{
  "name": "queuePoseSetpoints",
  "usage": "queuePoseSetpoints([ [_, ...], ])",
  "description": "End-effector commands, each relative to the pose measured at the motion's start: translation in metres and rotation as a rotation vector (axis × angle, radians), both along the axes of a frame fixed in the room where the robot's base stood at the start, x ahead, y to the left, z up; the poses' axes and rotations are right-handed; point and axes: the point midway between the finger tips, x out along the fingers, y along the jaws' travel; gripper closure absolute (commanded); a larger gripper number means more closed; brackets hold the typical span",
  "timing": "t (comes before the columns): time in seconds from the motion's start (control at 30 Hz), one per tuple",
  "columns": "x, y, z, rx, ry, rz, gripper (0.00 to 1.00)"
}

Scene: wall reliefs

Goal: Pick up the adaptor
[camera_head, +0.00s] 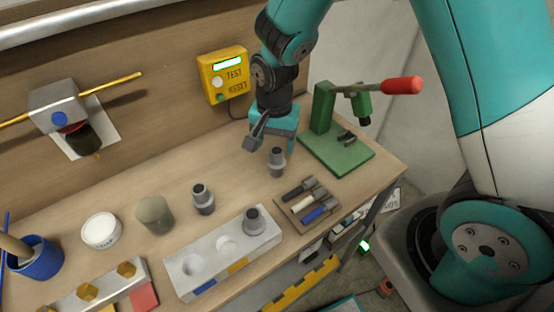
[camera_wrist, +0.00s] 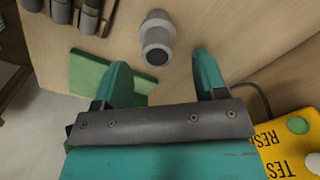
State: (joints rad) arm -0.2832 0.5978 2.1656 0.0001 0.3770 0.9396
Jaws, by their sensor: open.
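A grey stepped adaptor (camera_head: 277,161) stands upright on the workbench just below my gripper (camera_head: 270,143). In the wrist view the adaptor (camera_wrist: 157,38) lies ahead, roughly between the lines of the two teal fingers, with its round open end towards the camera. My gripper (camera_wrist: 160,68) is open and empty, apart from it. A second similar grey piece (camera_head: 203,198) stands upright on the bench further left. A third (camera_head: 254,220) sits in the right hole of the light grey block (camera_head: 196,282).
A green press (camera_head: 337,155) with a red-handled lever (camera_head: 402,85) stands close right of the gripper. A tool tray (camera_head: 325,208) lies in front. A yellow test box (camera_head: 223,74) is on the wall behind. A tan cylinder (camera_head: 155,214) and white tub (camera_head: 101,230) stand left.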

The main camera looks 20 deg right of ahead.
Motion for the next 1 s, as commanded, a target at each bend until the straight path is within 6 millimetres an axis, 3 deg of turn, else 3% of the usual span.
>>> queuePoseSetpoints([
  [0.3, -0.001, -0.004, -0.04, -0.001, 0.004, 0.0, 0.35],
  [0.6, -0.001, -0.004, -0.045, 0.0, 0.0, 0.0, 0.35],
  [0.83, -0.001, -0.004, -0.045, 0.0, 0.001, 0.0, 0.87],
  [1.0, -0.001, -0.004, -0.045, 0.0, 0.001, 0.0, 0.88],
])
